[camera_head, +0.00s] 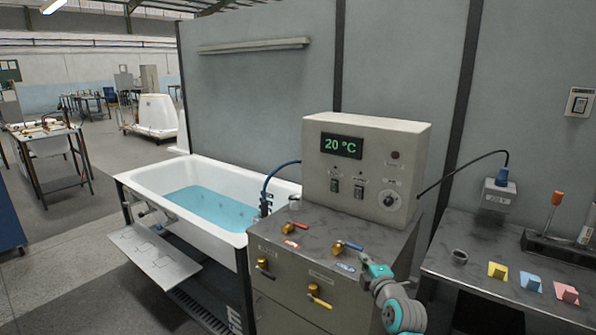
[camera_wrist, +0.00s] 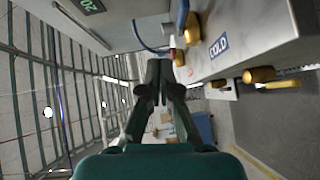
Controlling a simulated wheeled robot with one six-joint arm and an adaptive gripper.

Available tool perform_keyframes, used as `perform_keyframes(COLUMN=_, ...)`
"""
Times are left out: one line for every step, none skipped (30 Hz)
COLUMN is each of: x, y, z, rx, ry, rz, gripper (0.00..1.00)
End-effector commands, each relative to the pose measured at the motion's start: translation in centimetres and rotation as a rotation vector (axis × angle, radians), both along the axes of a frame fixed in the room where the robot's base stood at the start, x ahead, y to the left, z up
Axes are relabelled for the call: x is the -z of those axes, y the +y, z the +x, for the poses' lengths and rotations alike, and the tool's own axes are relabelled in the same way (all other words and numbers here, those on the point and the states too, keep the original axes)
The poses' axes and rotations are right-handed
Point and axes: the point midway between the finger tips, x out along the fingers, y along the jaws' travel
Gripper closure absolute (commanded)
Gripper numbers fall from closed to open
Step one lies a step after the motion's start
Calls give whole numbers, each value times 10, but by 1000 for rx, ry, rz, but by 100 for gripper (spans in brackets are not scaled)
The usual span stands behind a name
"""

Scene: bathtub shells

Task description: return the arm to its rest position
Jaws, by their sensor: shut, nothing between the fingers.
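My gripper (camera_wrist: 160,72) shows in the wrist view with its two dark fingers together and nothing between them. In the head view my arm (camera_head: 395,305) is at the lower right, in front of the metal cabinet (camera_head: 288,275). Its teal end is close to the blue-handled brass valve (camera_head: 347,247) on the cabinet top. Whether it touches the valve I cannot tell. The wrist view looks sideways past the cabinet, with the blue COLD label (camera_wrist: 219,46) right of the fingers.
The control box (camera_head: 365,170) reads 20 °C. A white tub (camera_head: 265,228) with blue water stands left of the cabinet. Brass valves with red (camera_head: 289,229) and yellow (camera_head: 318,296) handles stick out nearby. A dark bench (camera_head: 475,270) with coloured blocks is at right.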

Motion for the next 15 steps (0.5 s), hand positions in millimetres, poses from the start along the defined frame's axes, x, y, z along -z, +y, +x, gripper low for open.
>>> perform_keyframes(x=2, y=0, z=-1, rx=0, ry=1, rz=3, gripper=100)
perform_keyframes(x=6, y=0, z=-4, rx=3, ry=5, rz=8, gripper=100)
perform_keyframes(x=9, y=0, z=-6, rx=5, ry=7, rz=16, gripper=100)
perform_keyframes(x=11, y=0, z=-8, rx=7, ry=8, rz=20, gripper=100)
perform_keyframes(x=14, y=0, z=-10, rx=8, ry=10, rz=25, gripper=100)
perform_keyframes(x=18, y=0, z=-13, rx=11, ry=13, rz=33, gripper=100)
perform_keyframes(x=21, y=0, z=-15, rx=13, ry=14, rz=39, gripper=100)
perform_keyframes(x=24, y=0, z=-17, rx=16, ry=15, rz=45, gripper=100)
perform_keyframes(x=28, y=0, z=-21, rx=19, ry=18, rz=52, gripper=100)
perform_keyframes(x=32, y=0, z=-24, rx=21, ry=20, rz=60, gripper=100)
perform_keyframes(x=35, y=0, z=-26, rx=24, ry=23, rz=67, gripper=100)
perform_keyframes(x=40, y=0, z=-31, rx=28, ry=26, rz=78, gripper=100)
perform_keyframes(x=45, y=0, z=-34, rx=31, ry=29, rz=86, gripper=100)
perform_keyframes(x=49, y=0, z=-38, rx=34, ry=33, rz=95, gripper=100)
perform_keyframes(x=55, y=0, z=-44, rx=39, ry=35, rz=107, gripper=100)
